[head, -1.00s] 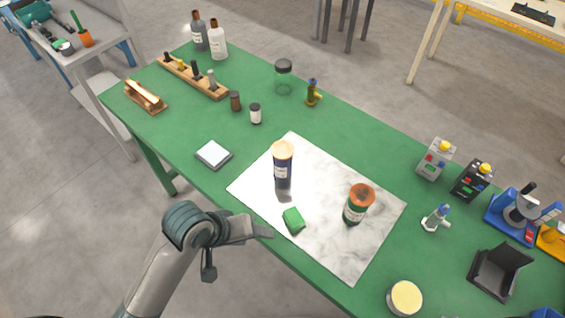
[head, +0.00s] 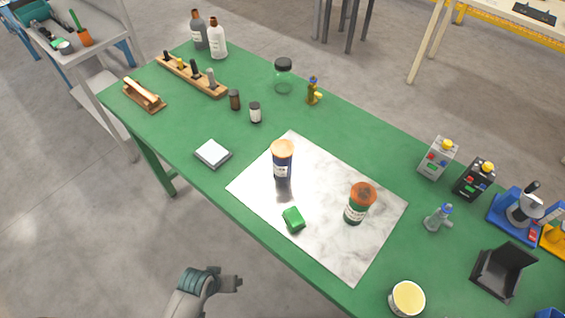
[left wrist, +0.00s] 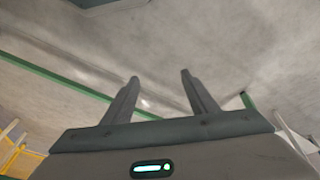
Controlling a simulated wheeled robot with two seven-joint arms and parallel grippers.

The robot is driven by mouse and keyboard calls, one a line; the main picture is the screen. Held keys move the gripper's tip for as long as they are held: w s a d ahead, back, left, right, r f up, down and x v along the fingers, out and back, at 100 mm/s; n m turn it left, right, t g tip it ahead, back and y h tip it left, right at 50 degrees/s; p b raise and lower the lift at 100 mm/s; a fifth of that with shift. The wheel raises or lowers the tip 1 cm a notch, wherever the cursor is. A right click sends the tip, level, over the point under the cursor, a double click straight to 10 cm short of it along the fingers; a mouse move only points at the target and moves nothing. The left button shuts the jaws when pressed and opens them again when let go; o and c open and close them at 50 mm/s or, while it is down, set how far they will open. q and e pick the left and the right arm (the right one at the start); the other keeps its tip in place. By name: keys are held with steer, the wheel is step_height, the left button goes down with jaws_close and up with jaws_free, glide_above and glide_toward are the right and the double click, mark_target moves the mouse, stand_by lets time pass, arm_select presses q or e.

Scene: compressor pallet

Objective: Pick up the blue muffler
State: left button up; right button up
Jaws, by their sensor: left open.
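No thing in view is clearly a muffler. A small grey fitting (head: 437,219) with a blue top stands right of the sheet. I cannot tell whether either is the blue muffler. My left gripper (head: 238,283) is low in front of the green table's near edge, apart from everything on it. In the left wrist view its two fingers (left wrist: 160,77) are spread with nothing between them. My right gripper is not in view.
On the sheet are a green block (head: 293,219) and a green jar (head: 358,204) with an orange lid. A pale-topped tub (head: 406,298) and a black open holder (head: 502,271) stand at the right. The green table (head: 190,125) has clear space left of the sheet.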

arm_select(q)
steer(key=s+a+f+m+g+y+b, duration=0.1)
steer(key=s+a+f, duration=0.2)
steer(key=s+f, duration=0.65)
steer(key=s+a+f+b, duration=0.1)
steer(key=s+a+f, duration=0.2)
steer(key=s+f, duration=0.7)
steer(key=s+a+f+m+g, duration=0.1)
steer(key=s+f, duration=0.6)
steer(key=shift+s+a, duration=0.4)
